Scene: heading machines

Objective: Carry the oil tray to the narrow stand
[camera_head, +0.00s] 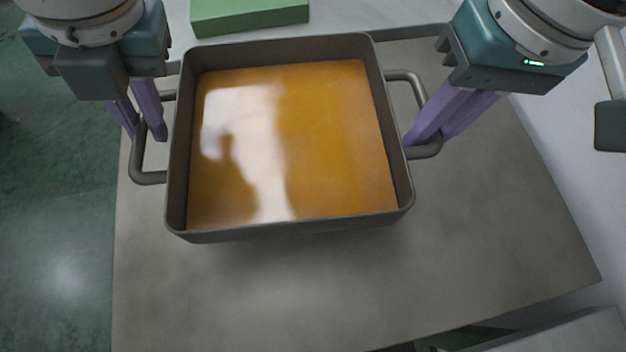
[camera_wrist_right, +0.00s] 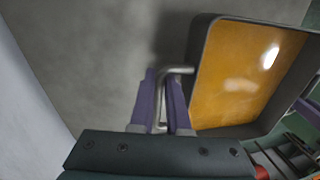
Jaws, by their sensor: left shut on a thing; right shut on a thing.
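The oil tray (camera_head: 290,236) is a square dark metal pan with a loop handle on each side, filled with glossy amber oil. It looks level in the head view, over a grey surface with a soft shadow below its near edge. My left gripper (camera_head: 146,135) is shut on the left handle. My right gripper (camera_head: 425,140) is shut on the right handle. In the right wrist view, the purple fingers of my right gripper (camera_wrist_right: 166,105) close around the handle, beside the tray (camera_wrist_right: 197,45). I cannot tell which surface is the narrow stand.
A grey flat top (camera_head: 480,260) extends below and around the tray, with bare room in front and to the right. A green block (camera_head: 248,14) lies behind the tray. A dark green floor (camera_head: 60,240) shows at the left.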

